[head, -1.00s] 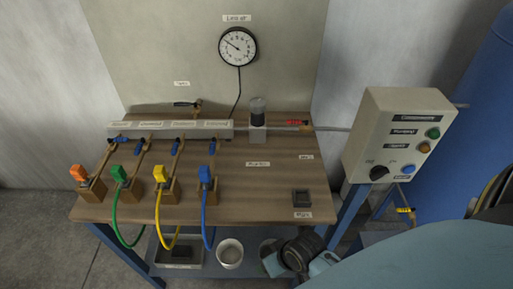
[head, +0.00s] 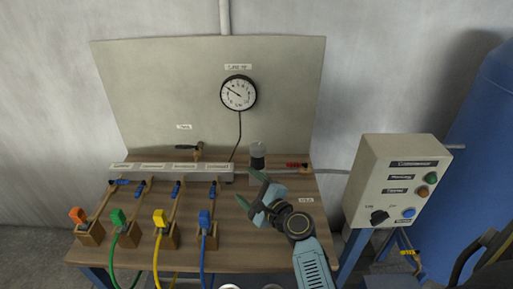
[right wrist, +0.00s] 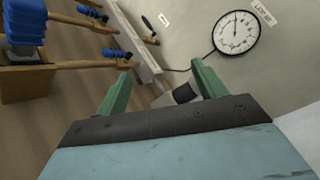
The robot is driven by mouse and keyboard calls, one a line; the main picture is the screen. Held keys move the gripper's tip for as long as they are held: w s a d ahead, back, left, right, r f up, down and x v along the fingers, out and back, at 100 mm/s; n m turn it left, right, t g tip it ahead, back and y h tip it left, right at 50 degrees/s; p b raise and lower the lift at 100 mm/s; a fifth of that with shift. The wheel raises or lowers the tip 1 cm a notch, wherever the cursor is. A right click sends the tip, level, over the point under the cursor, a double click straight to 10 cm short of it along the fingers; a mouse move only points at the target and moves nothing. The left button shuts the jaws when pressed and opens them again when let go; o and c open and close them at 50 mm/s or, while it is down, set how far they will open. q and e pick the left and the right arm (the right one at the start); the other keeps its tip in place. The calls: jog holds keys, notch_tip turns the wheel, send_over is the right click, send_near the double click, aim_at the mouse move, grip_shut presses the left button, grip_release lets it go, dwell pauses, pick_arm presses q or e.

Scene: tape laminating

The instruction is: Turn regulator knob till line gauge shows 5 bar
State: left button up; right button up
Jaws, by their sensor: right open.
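The line gauge (head: 239,93) is a round white dial with a black rim on the back panel. Its needle points to the upper left; the numbers are too small to read surely. The gauge also shows in the right wrist view (right wrist: 236,32). The regulator (head: 257,151), a dark and grey cylinder on a pale body, stands at the back of the bench. My right gripper (head: 250,190) is open and empty, in front of the regulator, apart from it. In the right wrist view, the regulator (right wrist: 184,93) is partly hidden behind one green finger. My left gripper is out of view.
A pale manifold (head: 170,171) with blue-handled valves runs left of the regulator. Orange, green, yellow and blue connectors (head: 205,220) stand at the front left. A red-handled valve (head: 296,165) is close right of the regulator. A control box (head: 398,180) stands right of the bench.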

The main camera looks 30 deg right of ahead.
aim_at(256, 146)
jog(key=w+d+m+h+b, duration=0.1)
jog(key=w+d+m+h, duration=0.1)
jog(key=w+d+m, duration=0.2)
jog(key=w+d+m+h+b, duration=0.1)
jog(key=w+d+m+h, duration=0.2)
jog(key=w+m, duration=0.2)
jog(key=w+d+f+m+h+b, duration=0.1)
jog(key=w+d+m+h, duration=0.2)
jog(key=m, duration=0.4)
jog(key=shift+w+d+m, duration=0.15)
jog(key=shift+w+d, duration=0.3)
jog(key=shift+w, duration=0.15)
jog(key=shift+w+d+m, duration=0.15)
jog(key=shift+w+d, duration=0.25)
jog(key=shift+w, duration=0.2)
jog(key=shift+w+d+b, duration=0.25)
jog(key=shift+w+b, duration=0.25)
jog(key=shift+w, duration=0.2)
jog(key=shift+r, duration=0.1)
jog(key=c, duration=1)
